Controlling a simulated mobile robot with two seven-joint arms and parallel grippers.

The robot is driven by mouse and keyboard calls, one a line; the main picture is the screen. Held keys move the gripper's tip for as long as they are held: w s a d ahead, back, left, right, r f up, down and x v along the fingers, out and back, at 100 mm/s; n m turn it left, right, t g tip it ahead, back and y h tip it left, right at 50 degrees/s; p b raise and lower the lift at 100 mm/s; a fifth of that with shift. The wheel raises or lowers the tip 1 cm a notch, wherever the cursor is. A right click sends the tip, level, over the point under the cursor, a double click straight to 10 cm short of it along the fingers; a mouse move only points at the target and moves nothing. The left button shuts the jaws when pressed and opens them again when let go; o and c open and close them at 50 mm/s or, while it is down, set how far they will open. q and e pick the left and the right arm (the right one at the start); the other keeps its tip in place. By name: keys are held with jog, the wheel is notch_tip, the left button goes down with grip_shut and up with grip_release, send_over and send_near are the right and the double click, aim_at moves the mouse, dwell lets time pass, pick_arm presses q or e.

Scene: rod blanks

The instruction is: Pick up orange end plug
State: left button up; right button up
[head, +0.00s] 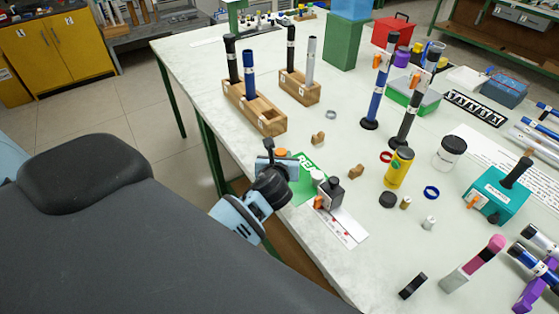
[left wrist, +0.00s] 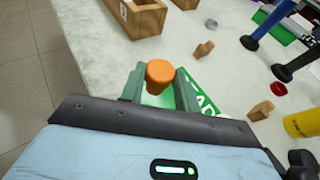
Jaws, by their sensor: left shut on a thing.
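The orange end plug (left wrist: 160,72) is upright between the two green-grey fingers of my left gripper (left wrist: 159,88) in the left wrist view. The fingers are shut on it, one on each side, and its round top shows above them. In the head view my left gripper (head: 280,155) is over the near left part of the table, by the green card (head: 303,180). Only a small bit of the orange plug (head: 281,152) shows there. The wrist view shows the green card below and behind the fingers. My right gripper is not in view.
Wooden rod racks (head: 254,108) stand behind the gripper. A dark bottle-like item (head: 332,190) with an orange tag stands close on the right. Small tan pieces (head: 318,139), a yellow can (head: 399,168) and tall rods lie or stand further right. The table's left edge is near.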

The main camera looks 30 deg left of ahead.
pick_arm(q)
jog(key=s+d, duration=0.2)
jog(key=s, duration=0.5)
jog(key=s+d, duration=0.2)
jog(key=s, duration=0.5)
jog(key=shift+s+d+r, duration=0.2)
jog(key=shift+d+r, duration=0.15)
jog(key=shift+r, duration=0.1)
